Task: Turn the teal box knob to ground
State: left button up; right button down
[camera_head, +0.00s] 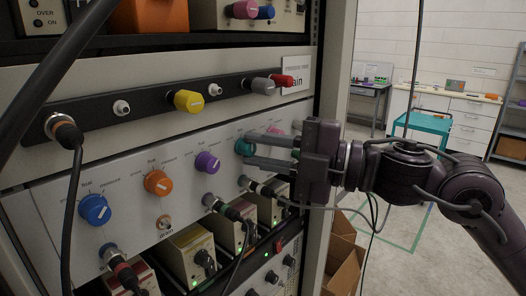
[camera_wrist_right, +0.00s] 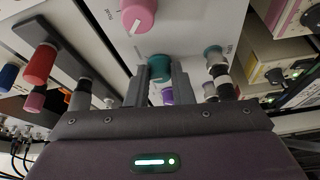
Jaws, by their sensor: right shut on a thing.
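The teal knob (camera_head: 243,147) sits on the pale panel of the rack, right of the purple knob (camera_head: 207,162). My right gripper (camera_head: 250,151) reaches in from the right, with one finger above and one below the teal knob, shut on it. In the right wrist view the teal knob (camera_wrist_right: 161,66) shows between the two fingers (camera_wrist_right: 161,75). The fingers hide part of it, and I cannot read its pointer. My left gripper is not in view.
Orange (camera_head: 158,183) and blue (camera_head: 95,210) knobs share the panel. A pink knob (camera_wrist_right: 138,14) is close beside the teal one. Cabled connectors (camera_head: 228,209) stick out just below my gripper. A black strip with a yellow knob (camera_head: 188,101) runs above. Open floor lies right of the rack.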

jog(key=n, duration=0.1)
jog(key=n+h, duration=0.1)
jog(key=n, duration=0.2)
jog(key=shift+r+h, duration=0.25)
jog(key=shift+h, duration=0.15)
jog(key=shift+s+a+r+n+h+p, duration=0.1)
jog(key=shift+n+h+p, duration=0.6)
jog(key=shift+n, duration=1.1)
jog(key=shift+h, duration=0.3)
jog(key=c, duration=1.3)
grip_release()
jog(key=shift+o, duration=0.2)
